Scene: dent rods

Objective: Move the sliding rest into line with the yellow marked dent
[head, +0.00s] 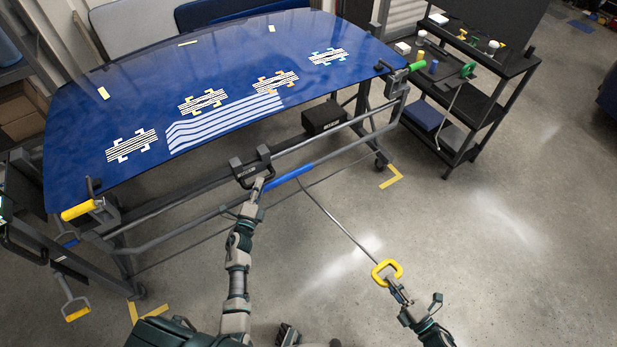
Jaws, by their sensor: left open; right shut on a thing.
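The sliding rest (251,168) is a dark block with upright prongs on the rail (325,136) along the near edge of the blue panel (240,55). The yellow marked dent (203,101) is the second striped patch from the left, with yellow corner brackets. In the picture the rest lies below and right of it. My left gripper (258,184) is open just below the rest; whether it touches is too small to tell. My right gripper (391,280) is shut on the yellow handle (387,271) of a long thin rod (340,227), right of the stand.
Other striped patches have white (132,145), orange (276,82) and teal (327,57) brackets. A lower bar with a blue sleeve (289,177) runs below the rail. A black shelf cart (465,90) stands at the right. Floor on the right is clear.

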